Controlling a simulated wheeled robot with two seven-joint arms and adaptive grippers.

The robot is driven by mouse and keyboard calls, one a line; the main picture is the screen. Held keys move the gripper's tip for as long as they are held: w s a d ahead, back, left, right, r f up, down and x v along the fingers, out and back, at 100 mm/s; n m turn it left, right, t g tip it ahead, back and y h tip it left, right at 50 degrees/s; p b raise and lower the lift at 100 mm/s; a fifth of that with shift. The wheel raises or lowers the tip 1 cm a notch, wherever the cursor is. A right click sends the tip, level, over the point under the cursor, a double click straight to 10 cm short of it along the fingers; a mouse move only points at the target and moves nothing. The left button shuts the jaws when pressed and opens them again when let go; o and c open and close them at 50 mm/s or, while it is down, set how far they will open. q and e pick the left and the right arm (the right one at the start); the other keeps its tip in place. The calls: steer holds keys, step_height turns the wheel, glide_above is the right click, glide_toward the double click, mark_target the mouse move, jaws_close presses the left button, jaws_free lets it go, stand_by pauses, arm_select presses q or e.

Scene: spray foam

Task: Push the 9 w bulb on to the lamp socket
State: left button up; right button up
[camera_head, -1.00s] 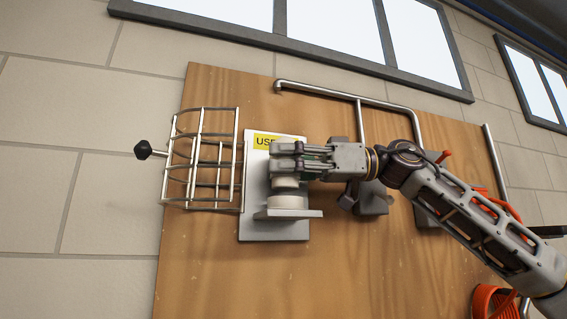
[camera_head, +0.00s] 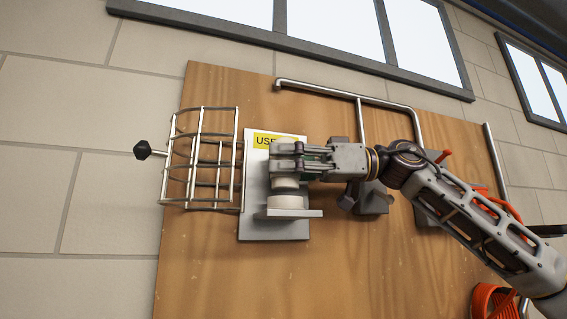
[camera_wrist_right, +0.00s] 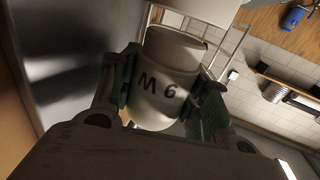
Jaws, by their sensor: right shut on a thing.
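The white 9 W bulb (camera_wrist_right: 157,88) shows in the right wrist view, with its marking upside down between my fingers. My right gripper (camera_head: 275,160) is shut on it, and the fingers cover much of the bulb in the head view. The bulb's lower end (camera_head: 284,184) shows just below the fingers. The white round lamp socket (camera_head: 286,201) sits directly under it on a grey bracket (camera_head: 290,214). Bulb and socket look in line and very close; I cannot tell whether they touch. My left gripper is not in view.
An open wire cage (camera_head: 204,160) with a black knob (camera_head: 142,150) stands out at the left of the socket. A label plate (camera_head: 257,190) is behind the bulb. A metal pipe (camera_head: 350,95) and grey fixtures are on the wooden board (camera_head: 200,240) at right. Orange cable hangs farther right.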

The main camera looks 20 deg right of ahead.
mark_target(284, 138)
steer(key=shift+f+b, duration=0.95)
steer(key=shift+f, duration=0.75)
stand_by(1.0)
steer(key=o, duration=1.1)
steer(key=shift+r, duration=0.1)
steer(key=shift+r, duration=4.9)
steer(key=shift+s, duration=0.1)
